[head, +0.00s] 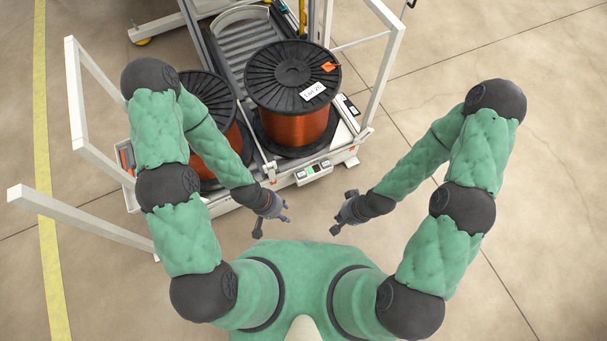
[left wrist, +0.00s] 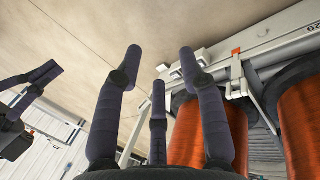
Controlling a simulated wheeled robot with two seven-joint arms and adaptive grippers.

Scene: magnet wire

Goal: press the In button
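A small control box (head: 313,170) with a green part and a red part sits on the front edge of the spool carrier. The labels on its buttons are too small to read, so I cannot tell which one is In. My left gripper (head: 272,223) is below and left of the box, apart from it. Its fingers are spread and empty in the left wrist view (left wrist: 160,75). My right gripper (head: 343,211) is below and right of the box, also apart from it, with its fingers apart and nothing between them.
Two black-flanged spools of copper wire stand on the carrier: the right one (head: 293,122) has a white label and an orange tag, and the left one (head: 215,146) is partly behind my left arm. White frame rails (head: 97,75) stand at the sides. Floor is clear at the right.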

